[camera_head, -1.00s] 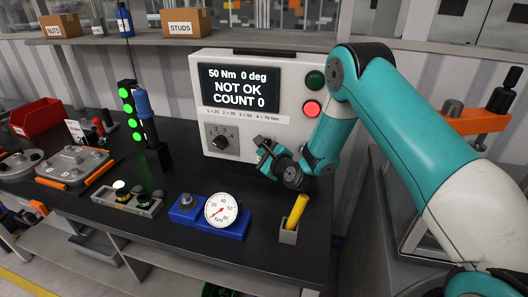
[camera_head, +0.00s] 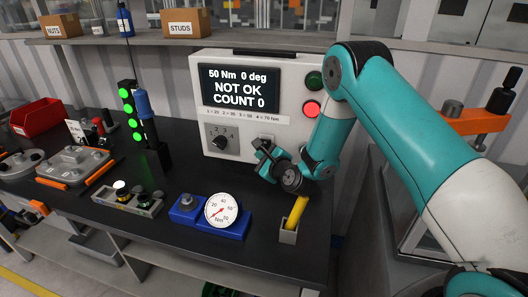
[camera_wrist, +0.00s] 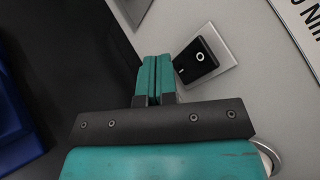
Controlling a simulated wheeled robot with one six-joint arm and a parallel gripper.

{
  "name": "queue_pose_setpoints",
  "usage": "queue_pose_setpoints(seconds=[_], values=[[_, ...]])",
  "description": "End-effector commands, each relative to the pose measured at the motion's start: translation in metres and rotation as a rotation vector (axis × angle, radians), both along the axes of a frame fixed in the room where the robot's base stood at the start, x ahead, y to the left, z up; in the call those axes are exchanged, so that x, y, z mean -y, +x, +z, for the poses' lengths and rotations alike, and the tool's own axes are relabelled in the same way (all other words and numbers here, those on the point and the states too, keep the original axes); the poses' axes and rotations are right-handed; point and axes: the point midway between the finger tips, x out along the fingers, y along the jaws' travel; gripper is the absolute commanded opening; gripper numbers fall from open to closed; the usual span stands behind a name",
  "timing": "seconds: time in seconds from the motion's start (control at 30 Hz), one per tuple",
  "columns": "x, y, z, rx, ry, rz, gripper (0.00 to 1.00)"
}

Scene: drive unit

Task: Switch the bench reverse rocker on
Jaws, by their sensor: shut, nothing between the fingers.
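The rocker (camera_wrist: 197,60) is a black switch marked O and I on a pale square plate (camera_wrist: 224,47) in the wrist view. Its I end is nearer my fingers, its O end farther to the upper right. I cannot tell which end is pressed in. My gripper (camera_wrist: 156,60) is shut and empty, its teal fingertips just left of the rocker's I end; I cannot tell whether they touch. In the head view my gripper (camera_head: 261,150) is at the lower right of the white controller box (camera_head: 240,63), largely hiding the rocker.
A selector knob (camera_head: 220,142) is left of my gripper on the box. A red lamp (camera_head: 311,109) glows above. The screen (camera_head: 239,88) reads NOT OK, COUNT 0. A yellow-handled tool (camera_head: 297,210) stands in a holder below, beside a round gauge (camera_head: 221,210).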

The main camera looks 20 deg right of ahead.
Motion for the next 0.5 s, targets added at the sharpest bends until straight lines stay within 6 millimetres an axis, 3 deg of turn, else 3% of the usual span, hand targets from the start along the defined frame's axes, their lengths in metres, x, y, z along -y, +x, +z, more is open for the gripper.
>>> queue_pose_setpoints(seconds=[0.5], values=[[-0.025, -0.036, 0.007, -0.002, 0.001, 0.001, 0.00]])
